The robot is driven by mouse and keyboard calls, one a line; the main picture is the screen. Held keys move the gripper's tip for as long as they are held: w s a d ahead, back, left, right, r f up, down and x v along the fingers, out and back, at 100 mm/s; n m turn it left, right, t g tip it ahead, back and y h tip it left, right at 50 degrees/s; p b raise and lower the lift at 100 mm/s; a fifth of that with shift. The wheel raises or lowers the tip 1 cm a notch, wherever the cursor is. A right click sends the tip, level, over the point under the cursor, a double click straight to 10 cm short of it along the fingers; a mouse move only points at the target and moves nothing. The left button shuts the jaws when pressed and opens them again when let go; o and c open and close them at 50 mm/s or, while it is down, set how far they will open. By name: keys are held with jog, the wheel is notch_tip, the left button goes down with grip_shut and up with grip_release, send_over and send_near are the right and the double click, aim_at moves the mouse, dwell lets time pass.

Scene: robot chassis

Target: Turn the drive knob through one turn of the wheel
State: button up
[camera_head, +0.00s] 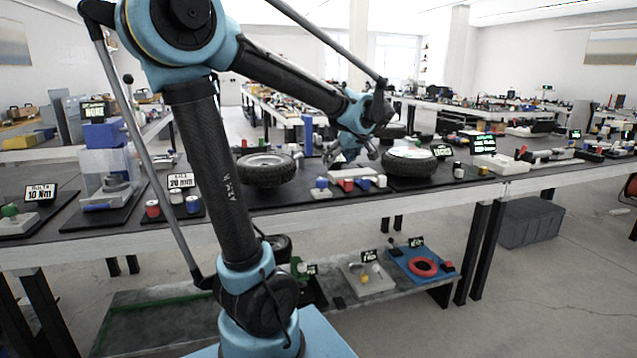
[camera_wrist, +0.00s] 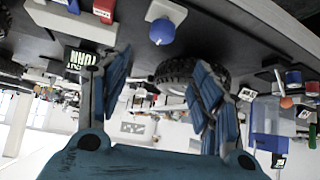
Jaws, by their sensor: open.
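A dark tyre on a wheel (camera_head: 266,170) lies on the workbench left of my gripper (camera_head: 349,158). Another wheel with a pale top (camera_head: 409,155) lies to the right. A round blue knob (camera_wrist: 161,31) on a white base shows at the top of the inverted wrist view; it appears to be the blue cap (camera_head: 321,183) in the head view. I cannot tell for sure which part is the drive knob. My gripper is open and empty above the bench, its two blue fingers (camera_wrist: 163,72) spread apart. The left tyre shows partly behind one finger in the wrist view.
Red blocks (camera_head: 348,184) stand beside the blue cap. A small sign (camera_head: 359,155) stands behind them. A left-hand stand with a blue box (camera_head: 103,133) and several capped cylinders line the bench. A lower shelf holds a blue board (camera_head: 420,264).

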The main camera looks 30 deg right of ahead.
aim_at(321, 179)
jog(key=x, duration=1.6)
jog(key=shift+w+f, duration=0.2)
jog(key=shift+f, duration=0.05)
